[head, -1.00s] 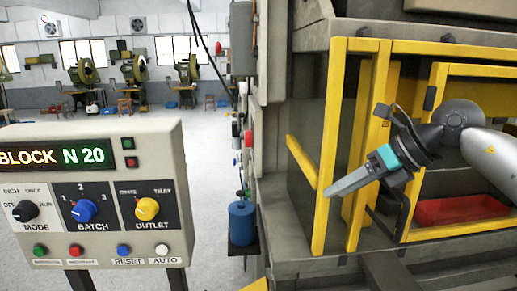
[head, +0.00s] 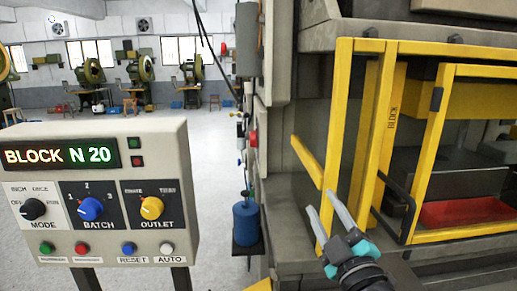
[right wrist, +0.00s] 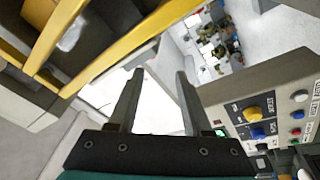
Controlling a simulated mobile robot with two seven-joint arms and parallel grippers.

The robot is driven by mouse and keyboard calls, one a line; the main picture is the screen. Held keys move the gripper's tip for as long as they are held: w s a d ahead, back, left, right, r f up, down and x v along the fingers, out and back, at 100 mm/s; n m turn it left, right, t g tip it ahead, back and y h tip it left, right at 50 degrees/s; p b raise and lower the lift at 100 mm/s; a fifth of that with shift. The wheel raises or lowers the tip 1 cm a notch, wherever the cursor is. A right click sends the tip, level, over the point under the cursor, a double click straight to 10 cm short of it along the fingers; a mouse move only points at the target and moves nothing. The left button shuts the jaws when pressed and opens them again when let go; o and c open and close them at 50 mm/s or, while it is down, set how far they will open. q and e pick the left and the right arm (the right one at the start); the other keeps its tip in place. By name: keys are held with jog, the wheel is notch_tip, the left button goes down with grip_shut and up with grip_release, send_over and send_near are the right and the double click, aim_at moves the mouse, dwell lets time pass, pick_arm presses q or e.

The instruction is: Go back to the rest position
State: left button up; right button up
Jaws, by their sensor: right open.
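My right gripper (head: 328,212) is in the lower middle of the head view, in front of the yellow guard frame (head: 333,150) of the press. Its two grey fingers point up and are apart, with nothing between them. In the right wrist view, the fingers (right wrist: 158,92) stand open and empty, with the yellow frame (right wrist: 60,45) at upper left and the control panel (right wrist: 270,108) at right. My left gripper is not in the head view.
The control panel (head: 98,165) with knobs and buttons stands at left, its display reading BLOCK N 20. A red tray (head: 460,213) lies inside the press behind the yellow guard. A blue container (head: 245,222) stands beside the press. Open floor (head: 215,150) lies between panel and press.

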jog(key=s+d+f+m+g+h, duration=0.3)
jog(key=s+f+m+g, duration=0.15)
jog(key=f, duration=0.45)
jog(key=s+d+f+m+g+h, duration=0.2)
jog(key=s+f+m+g, duration=0.3)
jog(key=f, duration=0.5)
jog(key=s+a+f+g+y, duration=0.1)
jog(key=s+f+g, duration=0.35)
jog(key=s, duration=0.45)
jog(key=s+f+g, duration=0.3)
jog(key=s+f, duration=0.2)
jog(key=s, duration=0.5)
notch_tip(320, 180, down, 30)
jog(key=s+b, duration=0.1)
jog(key=b, duration=0.7)
jog(key=s+d+f+g+b, duration=0.1)
jog(key=s+f+b, duration=0.3)
jog(key=s+f, duration=0.3)
jog(key=s+d+f+g+b, duration=0.1)
jog(key=s+f+b, duration=0.3)
jog(key=s+f, duration=0.4)
jog(key=shift+s+d+f, duration=0.2)
jog(key=shift+s+f, duration=0.1)
jog(key=shift+f, duration=3.05)
